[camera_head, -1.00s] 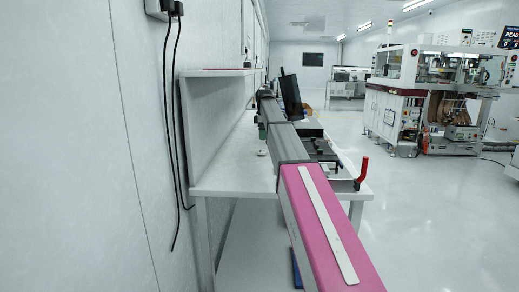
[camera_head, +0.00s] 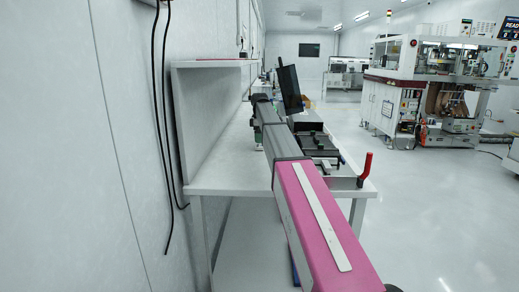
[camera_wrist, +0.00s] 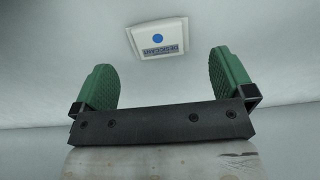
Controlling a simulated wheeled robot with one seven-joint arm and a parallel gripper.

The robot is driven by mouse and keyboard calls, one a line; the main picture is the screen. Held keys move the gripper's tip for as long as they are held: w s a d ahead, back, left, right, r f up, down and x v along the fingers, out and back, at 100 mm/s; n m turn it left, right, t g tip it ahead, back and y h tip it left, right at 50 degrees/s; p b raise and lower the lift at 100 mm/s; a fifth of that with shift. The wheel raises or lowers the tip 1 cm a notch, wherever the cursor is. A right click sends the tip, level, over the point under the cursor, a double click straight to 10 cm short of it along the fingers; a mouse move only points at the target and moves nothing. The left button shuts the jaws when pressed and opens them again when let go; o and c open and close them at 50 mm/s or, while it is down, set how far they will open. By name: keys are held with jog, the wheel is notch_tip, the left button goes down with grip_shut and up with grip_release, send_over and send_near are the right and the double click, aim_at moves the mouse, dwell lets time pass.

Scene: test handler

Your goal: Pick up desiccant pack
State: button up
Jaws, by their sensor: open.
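The desiccant pack (camera_wrist: 158,38) is a small white square packet with a blue dot and blue lettering. In the wrist view it lies on a pale flat surface at the top centre, beyond my gripper. My gripper (camera_wrist: 163,68) shows its two green fingers spread apart with nothing between them. The pack is in line with the gap between the fingers and apart from them. In the head view my arm reaches over the white workbench (camera_head: 222,175); I cannot make out the pack there.
A black monitor (camera_head: 289,90) and a fixture with a red-handled clamp (camera_head: 365,168) stand on the bench's right side. A shelf (camera_head: 210,63) and the wall with hanging black cables (camera_head: 160,130) are on the left. A large machine (camera_head: 420,90) stands at right; the floor between is clear.

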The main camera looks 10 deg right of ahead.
aim_at(260, 146)
jog(key=shift+f, duration=2.4)
jog(key=c, duration=0.9)
jog(key=shift+r, duration=0.1)
